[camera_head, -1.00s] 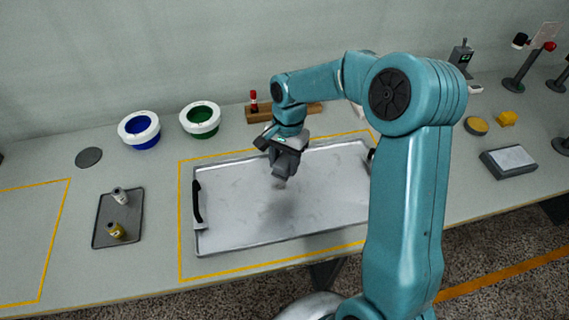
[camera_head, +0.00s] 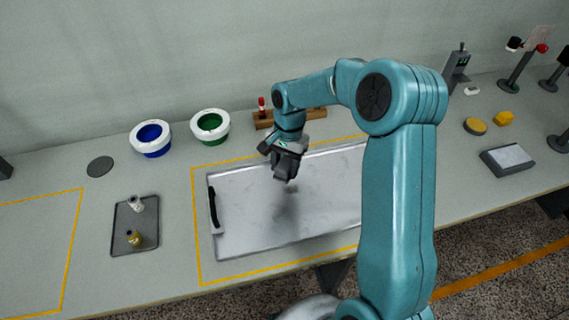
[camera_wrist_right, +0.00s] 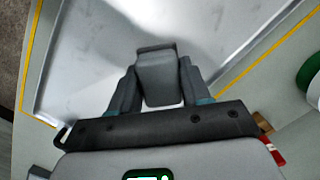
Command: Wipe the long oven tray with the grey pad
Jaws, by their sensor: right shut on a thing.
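The long oven tray (camera_head: 320,225) is a shallow, pale metal tray with faint smudges. It lies flat inside a yellow outline, with a black handle (camera_head: 213,210) at its left end; my right arm hides its right end. My right gripper (camera_head: 287,160) is over the upper middle of the tray, pointing down. It is shut on the grey pad (camera_wrist_right: 158,75), a small block between the fingers in the wrist view. The pad also shows below the gripper in the head view (camera_head: 285,172). It seems to hover above the tray, with a shadow below. My left gripper is out of view.
White-rimmed blue (camera_head: 151,138) and green (camera_head: 210,125) bowls and a wooden block (camera_head: 317,113) stand behind the tray. A dark small tray (camera_head: 134,225) with two little bottles lies left. A grey box (camera_head: 508,158) and stands are far right.

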